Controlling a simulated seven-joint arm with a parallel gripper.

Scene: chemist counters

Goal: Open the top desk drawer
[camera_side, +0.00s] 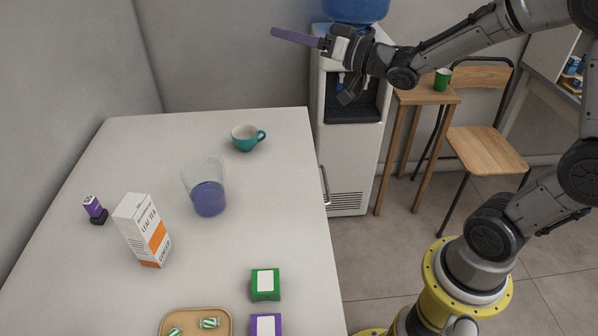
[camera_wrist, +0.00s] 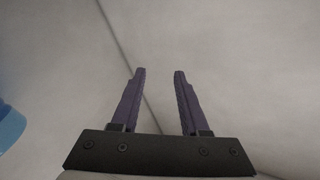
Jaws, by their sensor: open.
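The white desk (camera_side: 270,215) fills the left half of the side view, seen from above. Its drawer front is hidden below the right edge of the top, and I cannot tell how far the drawer is open. A thin metal handle (camera_side: 325,186) shows just beyond that right edge; I cannot tell clearly what it is fixed to. My gripper (camera_side: 274,32) is high above the far end of the desk, its purple fingers pointing left. In the wrist view my gripper (camera_wrist: 160,72) is open and empty, facing bare walls. It is well away from the handle.
On the desk are a teal cup (camera_side: 244,138), a glass with purple liquid (camera_side: 208,195), a tea box (camera_side: 144,230), a green box (camera_side: 265,284) and a tray (camera_side: 229,327). A water cooler (camera_side: 349,152) stands behind the right edge. A wooden chair (camera_side: 484,150) is farther right.

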